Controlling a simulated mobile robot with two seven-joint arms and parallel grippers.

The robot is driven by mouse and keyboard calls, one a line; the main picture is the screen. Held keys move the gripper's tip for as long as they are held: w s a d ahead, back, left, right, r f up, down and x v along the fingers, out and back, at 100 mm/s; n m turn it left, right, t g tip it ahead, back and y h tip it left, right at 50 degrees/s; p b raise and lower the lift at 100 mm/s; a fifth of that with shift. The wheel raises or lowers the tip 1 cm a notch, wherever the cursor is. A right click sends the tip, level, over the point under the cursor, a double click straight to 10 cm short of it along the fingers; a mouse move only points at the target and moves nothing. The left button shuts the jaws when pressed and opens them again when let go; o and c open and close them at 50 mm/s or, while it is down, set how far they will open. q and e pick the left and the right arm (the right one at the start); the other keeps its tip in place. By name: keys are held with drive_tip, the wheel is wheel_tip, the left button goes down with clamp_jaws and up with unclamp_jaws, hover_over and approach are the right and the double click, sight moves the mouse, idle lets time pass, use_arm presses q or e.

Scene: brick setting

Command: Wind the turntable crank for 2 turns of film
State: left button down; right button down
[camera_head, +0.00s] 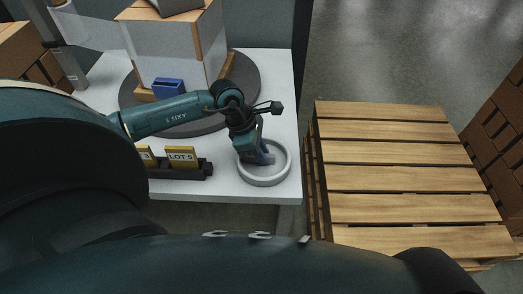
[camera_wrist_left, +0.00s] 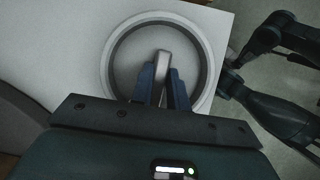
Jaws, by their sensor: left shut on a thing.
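The turntable (camera_head: 245,88) is a dark grey disc on the white table, and a film-wrapped carton (camera_head: 165,50) stands on it. The crank (camera_head: 278,178) is a light grey ring at the table's front right; in the left wrist view the ring (camera_wrist_left: 110,62) lies beneath my gripper. My left gripper (camera_head: 262,157) points down into the ring. Its blue fingers (camera_wrist_left: 162,85) are shut on the crank's grey handle (camera_wrist_left: 163,58), which stands up between them. The handle is mostly hidden in the head view. My right gripper does not show clearly.
A blue box (camera_head: 168,87) sits by the carton. A dark rack (camera_head: 185,173) with a "LOT 5" card (camera_head: 182,156) stands left of the crank. A grey post (camera_head: 65,55) with clear film (camera_head: 90,28) stands at left. A wooden pallet (camera_head: 385,155) lies right of the table.

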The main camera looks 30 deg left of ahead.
use_arm(q)
drive_tip(key=shift+n, duration=0.4)
drive_tip(key=c, duration=1.4)
unclamp_jaws()
drive_tip(key=shift+o, duration=0.2)
drive_tip(key=v, duration=1.3)
drive_tip(key=shift+s+d+r, duration=0.1)
drive_tip(key=shift+s, duration=0.05)
